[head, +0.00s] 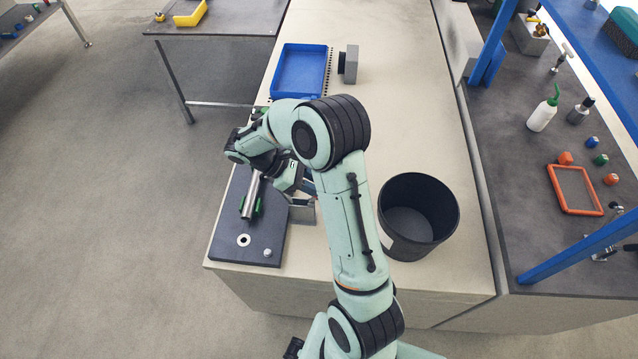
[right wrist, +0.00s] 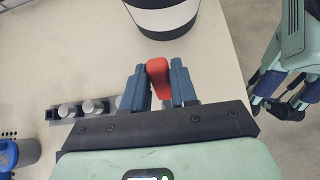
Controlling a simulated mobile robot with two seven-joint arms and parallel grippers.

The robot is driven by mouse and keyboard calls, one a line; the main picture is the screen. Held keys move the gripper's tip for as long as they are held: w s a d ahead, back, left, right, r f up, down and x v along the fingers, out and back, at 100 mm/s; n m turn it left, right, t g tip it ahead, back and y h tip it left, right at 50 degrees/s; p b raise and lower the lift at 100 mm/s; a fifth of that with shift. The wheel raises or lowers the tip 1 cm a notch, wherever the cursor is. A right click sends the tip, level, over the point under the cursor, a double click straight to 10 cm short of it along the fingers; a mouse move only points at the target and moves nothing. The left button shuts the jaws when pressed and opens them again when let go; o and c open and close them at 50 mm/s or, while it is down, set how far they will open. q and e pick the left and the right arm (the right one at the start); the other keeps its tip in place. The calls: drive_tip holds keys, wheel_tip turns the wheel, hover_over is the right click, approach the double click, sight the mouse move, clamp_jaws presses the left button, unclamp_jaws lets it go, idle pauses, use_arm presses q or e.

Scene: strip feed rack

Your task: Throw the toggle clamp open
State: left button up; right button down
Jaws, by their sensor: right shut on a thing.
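In the right wrist view the blue fingers of my right gripper (right wrist: 160,86) are closed on a red grip (right wrist: 158,76), which I take as the toggle clamp's handle. The grip stands between the fingertips. The rest of the clamp is hidden below the gripper. In the head view my right gripper (head: 306,184) is beside the dark base plate, above a grey block (head: 301,209); my arm hides the red grip there. My left gripper (right wrist: 282,104) shows at the right edge of the right wrist view, away from the clamp; its finger gap is unclear.
A black bin (head: 387,221) stands right of my arm and also tops the wrist view (right wrist: 166,38). The dark plate (head: 221,240) carries a steel cylinder (head: 250,198). A blue tray (head: 300,70) and grey block (head: 350,64) are farther back. The bench between is clear.

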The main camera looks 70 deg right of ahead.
drive_tip(key=shift+w+a+f, duration=0.1)
drive_tip(key=shift+w+a, duration=0.1)
drive_tip(key=shift+w, duration=0.3)
drive_tip(key=c, duration=1.2)
unclamp_jaws()
drive_tip(key=shift+c, duration=0.2)
drive_tip(key=shift+o, duration=1.4)
drive_tip(key=shift+w, duration=0.3)
use_arm(q)
drive_tip(key=w+r+p, duration=0.2)
drive_tip(key=shift+r, duration=0.3)
use_arm(e)
drive_tip(key=v, duration=1.3)
drive_tip(key=shift+w+a, duration=0.1)
drive_tip(key=shift+a, duration=0.05)
